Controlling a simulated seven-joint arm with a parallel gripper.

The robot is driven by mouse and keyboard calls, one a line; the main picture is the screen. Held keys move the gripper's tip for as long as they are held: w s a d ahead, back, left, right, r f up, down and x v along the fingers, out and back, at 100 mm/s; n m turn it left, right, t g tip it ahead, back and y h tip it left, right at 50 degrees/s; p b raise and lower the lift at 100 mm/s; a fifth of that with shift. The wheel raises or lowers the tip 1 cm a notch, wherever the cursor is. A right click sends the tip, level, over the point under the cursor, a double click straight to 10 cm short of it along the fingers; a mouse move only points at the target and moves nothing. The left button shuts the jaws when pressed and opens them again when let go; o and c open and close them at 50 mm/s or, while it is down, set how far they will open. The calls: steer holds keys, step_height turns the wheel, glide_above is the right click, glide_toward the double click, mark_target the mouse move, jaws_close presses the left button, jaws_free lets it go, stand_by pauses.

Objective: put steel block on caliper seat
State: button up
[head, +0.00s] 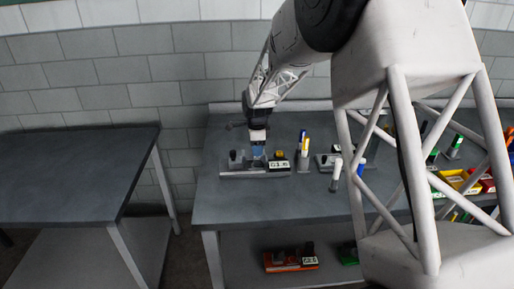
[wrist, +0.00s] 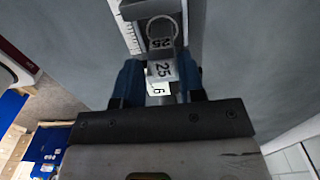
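A second pale label, reading 6, shows below on the block. Just beyond the fingertips in the wrist view is a grey seat (wrist: 160,28) with a ring and its own 25 mark, beside a ruled scale strip. In the head view my gripper (head: 257,146) points down over the left end of the table, just above a grey caliper fixture (head: 250,174). Whether the block touches the seat cannot be told.
A black-and-white label block (head: 279,167) stands right of the gripper. Upright markers (head: 302,150) and another grey fixture (head: 327,160) stand farther right. Coloured bins (head: 458,180) are at far right. A red tool stand (head: 291,262) is on the lower shelf. The left table (head: 70,175) is bare.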

step_height(320, 180, up, 12)
steer(key=shift+r, duration=0.15)
stand_by(0.4)
steer(key=shift+w, duration=0.1)
stand_by(0.5)
steer(key=s+d+r+n, duration=0.3)
steer(key=s, duration=0.5)
steer(key=s+d+r+n+t, duration=0.1)
steer(key=s+d+r+n, duration=0.15)
steer(key=s, duration=0.55)
steer(key=s+d+r+n, duration=0.2)
steer(key=s+r+n, duration=0.1)
steer(key=s, duration=0.5)
steer(key=s+d+f+n, duration=0.1)
steer(key=s+n, duration=0.2)
steer(key=s, duration=0.5)
steer(key=s+d+f+n+t, duration=0.1)
steer(key=s+d+f+n, duration=0.1)
steer(key=s, duration=0.7)
steer(key=s+d+f+n, duration=0.1)
steer(key=s+n, duration=0.3)
steer(key=s, duration=0.4)
steer(key=shift+s+d+f+t, duration=0.15)
steer(key=shift+s+f+t, duration=0.15)
steer(key=shift+f, duration=0.35)
